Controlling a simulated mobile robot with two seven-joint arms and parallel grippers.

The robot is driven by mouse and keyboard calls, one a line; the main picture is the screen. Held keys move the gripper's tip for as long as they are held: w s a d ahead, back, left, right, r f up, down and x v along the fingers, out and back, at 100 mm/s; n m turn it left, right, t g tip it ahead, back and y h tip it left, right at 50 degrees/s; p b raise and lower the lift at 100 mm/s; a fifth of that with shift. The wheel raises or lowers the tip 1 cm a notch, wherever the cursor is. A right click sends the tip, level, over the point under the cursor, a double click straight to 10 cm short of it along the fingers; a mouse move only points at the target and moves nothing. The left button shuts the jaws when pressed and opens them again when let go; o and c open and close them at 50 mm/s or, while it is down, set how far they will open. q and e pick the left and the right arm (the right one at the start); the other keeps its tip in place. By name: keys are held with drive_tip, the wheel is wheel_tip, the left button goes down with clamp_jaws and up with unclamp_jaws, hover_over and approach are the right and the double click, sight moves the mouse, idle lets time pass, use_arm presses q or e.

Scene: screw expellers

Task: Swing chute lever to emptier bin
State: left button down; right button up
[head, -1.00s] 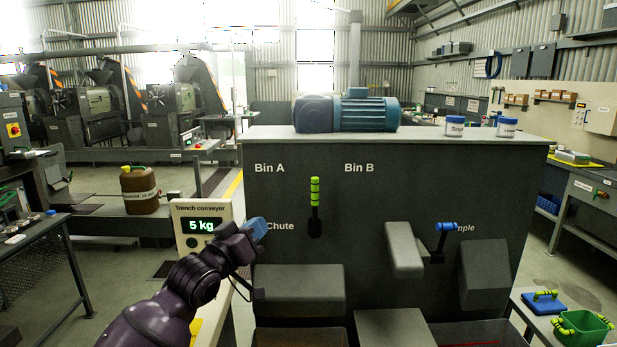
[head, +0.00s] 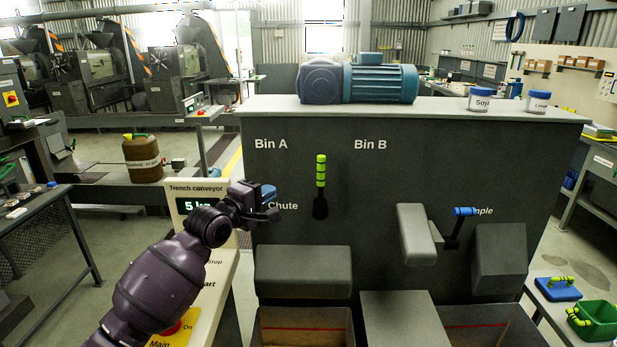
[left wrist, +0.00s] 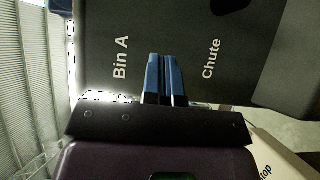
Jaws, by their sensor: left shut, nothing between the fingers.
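The chute lever (head: 320,185) has a yellow-green banded grip and a black base. It stands upright on the dark cabinet panel (head: 410,160), between the printed "Bin A" and "Bin B". My left gripper (head: 269,193) has blue fingers and is shut and empty, left of the lever and near the "Chute" label. In the left wrist view, its closed fingers (left wrist: 165,78) point at the panel between the "Bin A" and "Chute" lettering. Bin A (head: 305,328) and Bin B (head: 485,324) are open below, each with a red line inside; their fill is hard to judge. My right gripper is not in view.
A blue-handled sample lever (head: 464,212) and grey chute housings (head: 415,235) project from the panel on the right. The trench conveyor box (head: 185,205) stands close behind my left arm. A blue motor (head: 380,83) sits on top. The panel around the chute lever is clear.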

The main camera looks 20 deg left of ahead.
use_arm(q)
drive_tip(key=shift+r, duration=0.1)
approach(320, 185)
drive_tip(key=w+a+r, duration=0.3)
drive_tip(key=w, duration=0.2)
drive_tip(key=shift+w+d+p, duration=0.35)
drive_tip(key=shift+w+d, duration=0.35)
drive_tip(key=shift+d, duration=0.15)
drive_tip(key=shift+w+d+p, duration=0.3)
drive_tip(key=shift+w+d, duration=0.35)
drive_tip(key=shift+d, duration=0.2)
drive_tip(key=shift+w, duration=0.1)
